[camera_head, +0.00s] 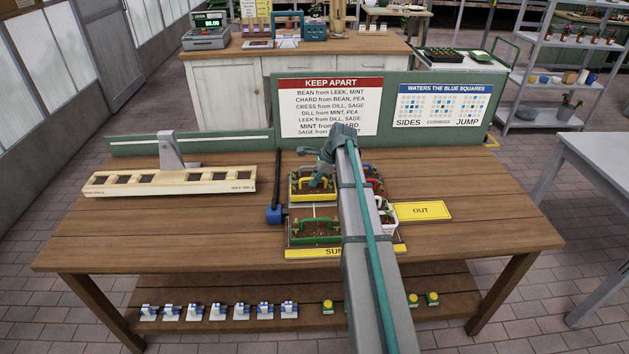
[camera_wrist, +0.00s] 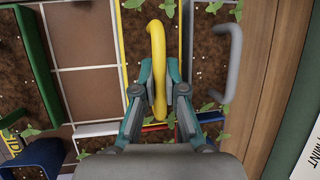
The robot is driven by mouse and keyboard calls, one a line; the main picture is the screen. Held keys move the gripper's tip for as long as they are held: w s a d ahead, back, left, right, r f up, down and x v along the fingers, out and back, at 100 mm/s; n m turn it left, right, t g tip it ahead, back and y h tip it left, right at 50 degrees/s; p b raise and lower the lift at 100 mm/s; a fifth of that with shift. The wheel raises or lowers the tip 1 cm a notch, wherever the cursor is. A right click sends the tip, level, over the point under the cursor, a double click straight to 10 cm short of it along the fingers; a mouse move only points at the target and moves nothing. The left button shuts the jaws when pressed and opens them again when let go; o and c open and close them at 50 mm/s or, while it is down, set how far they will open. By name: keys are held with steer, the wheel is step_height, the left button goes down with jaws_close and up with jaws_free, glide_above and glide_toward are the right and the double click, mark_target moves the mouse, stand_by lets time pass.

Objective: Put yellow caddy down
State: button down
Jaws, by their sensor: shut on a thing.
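The yellow caddy (camera_head: 297,190) holds dark soil and seedlings and is at the back left of the cluster of caddies on the wooden table. My gripper (camera_head: 322,178) is above it, and the arm hides part of the cluster. In the wrist view, my gripper (camera_wrist: 160,78) is shut on the caddy's curved yellow handle (camera_wrist: 156,45). The caddy's yellow rim (camera_wrist: 119,45) shows left of the handle. I cannot tell whether its base touches the surface below.
A green caddy (camera_head: 316,231) stands in front, with bare tiled cells (camera_wrist: 85,60) beside it in the wrist view. A grey handle (camera_wrist: 235,60) is close on the right there. A wooden rack (camera_head: 170,181) is left.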

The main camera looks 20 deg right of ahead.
steer(key=shift+f, duration=0.6)
steer(key=shift+f, duration=0.15)
steer(key=c, duration=1.2)
jaws_free()
steer(key=shift+c, duration=0.2)
steer(key=b+v, duration=0.2)
steer(key=v, duration=1)
steer(key=shift+a, duration=0.1)
